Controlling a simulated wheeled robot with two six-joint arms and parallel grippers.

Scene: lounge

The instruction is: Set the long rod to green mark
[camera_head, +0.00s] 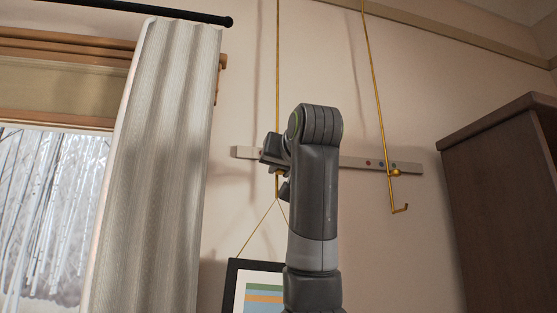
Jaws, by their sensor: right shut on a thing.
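Two thin brass rods hang from a rail high on the wall. The left rod (277,70) runs down behind my right gripper (279,171), which is shut on the small brass knob on it, mostly hidden by the fingers. The right rod (375,80) has a brass knob (396,173) and ends in a hook (401,209). A pale bar (345,161) with small coloured marks is fixed across the wall behind both rods. My arm hides its middle. I cannot make out a green mark. My left gripper is out of view.
A framed picture (232,288) hangs by a cord below the left rod, partly behind my right arm. A curtain (160,160) and window stand at the left, a dark wooden cabinet (500,200) at the right. The wall around the right rod is clear.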

